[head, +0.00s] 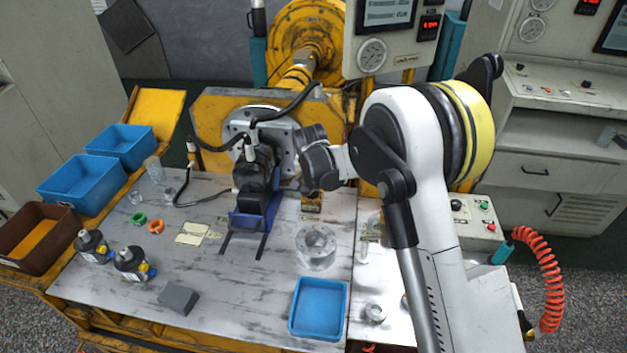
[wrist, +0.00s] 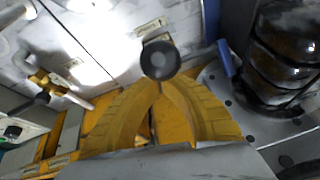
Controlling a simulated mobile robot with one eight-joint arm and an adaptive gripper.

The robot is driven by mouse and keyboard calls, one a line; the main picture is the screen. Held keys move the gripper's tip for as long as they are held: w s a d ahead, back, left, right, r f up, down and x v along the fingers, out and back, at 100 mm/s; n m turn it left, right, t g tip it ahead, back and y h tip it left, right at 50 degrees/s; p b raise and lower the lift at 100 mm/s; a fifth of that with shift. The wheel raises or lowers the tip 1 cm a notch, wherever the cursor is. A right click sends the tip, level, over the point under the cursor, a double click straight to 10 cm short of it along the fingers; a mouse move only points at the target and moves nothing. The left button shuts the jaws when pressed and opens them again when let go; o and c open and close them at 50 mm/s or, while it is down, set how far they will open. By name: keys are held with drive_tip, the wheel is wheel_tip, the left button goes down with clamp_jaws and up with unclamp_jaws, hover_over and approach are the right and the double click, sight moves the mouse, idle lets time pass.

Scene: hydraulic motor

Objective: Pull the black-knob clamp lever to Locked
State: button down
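In the wrist view, the black round knob (wrist: 160,60) of the clamp lever lies right at the tips of my yellow fingers. The lever's shaft is not visible, so I cannot tell its position. My gripper (wrist: 157,84) has its two curved fingers drawn together, with the tips meeting at the knob's lower edge. No clear grip around the knob shows. In the head view, my gripper (head: 311,207) points down at the bench, just right of the dark motor (head: 252,180). The knob cannot be made out there.
The motor (wrist: 285,50) and its grey flange stand close on the right in the wrist view. Blue bins (head: 80,183) stand left.

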drive_tip(key=v, duration=1.1)
drive_tip(key=shift+s+r, duration=0.15)
drive_tip(key=shift+r, duration=0.2)
drive_tip(key=s+d+r+n, duration=0.1)
drive_tip(key=s+d+r, duration=0.45)
drive_tip(key=s, duration=0.25)
drive_tip(key=s+d+r+n, duration=0.1)
drive_tip(key=s+d+r, duration=0.45)
drive_tip(key=s, duration=0.25)
drive_tip(key=s+d+f+n+t, duration=0.1)
drive_tip(key=s+d, duration=0.2)
drive_tip(key=s, duration=0.5)
drive_tip(key=s+d+f+n+t, duration=0.1)
drive_tip(key=s+d, duration=0.2)
drive_tip(key=s, duration=0.6)
drive_tip(key=shift+f, duration=0.3)
drive_tip(key=shift+s, duration=0.1)
